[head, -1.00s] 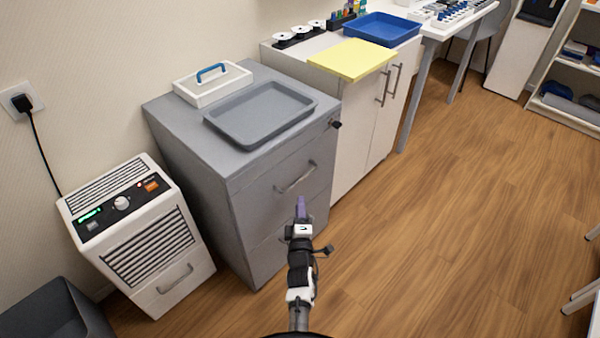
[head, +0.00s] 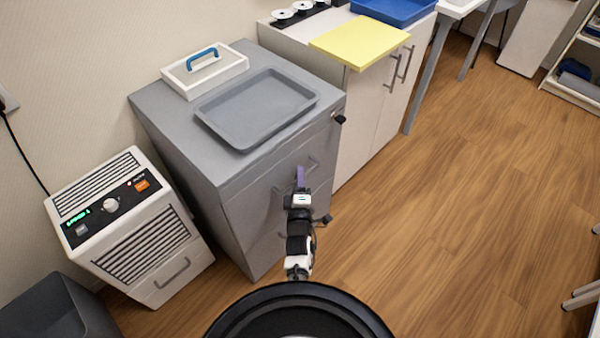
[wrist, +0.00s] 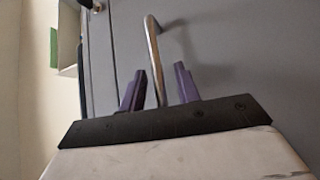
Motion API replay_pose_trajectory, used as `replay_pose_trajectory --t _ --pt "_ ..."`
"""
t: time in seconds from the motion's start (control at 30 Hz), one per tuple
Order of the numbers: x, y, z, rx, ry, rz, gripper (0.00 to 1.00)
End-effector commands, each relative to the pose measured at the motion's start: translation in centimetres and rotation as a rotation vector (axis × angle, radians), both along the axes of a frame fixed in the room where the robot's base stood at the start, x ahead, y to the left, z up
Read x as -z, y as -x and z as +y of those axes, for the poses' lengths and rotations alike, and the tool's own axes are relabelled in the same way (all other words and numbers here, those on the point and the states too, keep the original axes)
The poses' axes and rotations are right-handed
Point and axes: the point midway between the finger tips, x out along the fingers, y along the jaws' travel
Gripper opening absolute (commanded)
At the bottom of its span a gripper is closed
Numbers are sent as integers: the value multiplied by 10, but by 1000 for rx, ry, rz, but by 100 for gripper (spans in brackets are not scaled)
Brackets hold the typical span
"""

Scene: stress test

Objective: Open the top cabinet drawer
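The grey cabinet (head: 160,125) stands against the wall, with its drawers closed. The top drawer front (head: 250,197) has a metal bar handle (head: 313,163), partly hidden behind my gripper (head: 300,176). In the wrist view, the handle (wrist: 153,50) runs up from between the two purple fingertips of my gripper (wrist: 158,75). The fingers are apart and open, with a gap on each side of the bar. I cannot tell how deep the bar sits between them. A black lock or knob (head: 340,119) sticks out at the cabinet's upper right.
A grey tray (head: 255,110) and a white caddy with a blue handle (head: 204,70) stand on the cabinet. A white appliance (head: 130,225) stands to its left, a white cupboard (head: 365,120) to its right. Wood floor (head: 450,210) is clear in front.

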Motion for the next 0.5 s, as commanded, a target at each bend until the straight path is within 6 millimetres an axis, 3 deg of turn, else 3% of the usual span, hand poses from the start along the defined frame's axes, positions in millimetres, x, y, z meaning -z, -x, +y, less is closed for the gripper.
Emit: replay_pose_trajectory --t 0.17,0.4,0.5 --pt "0 0 0 0 0 0 32" --pt "0 0 0 0 0 0 1" --pt "0 0 0 0 0 0 0"
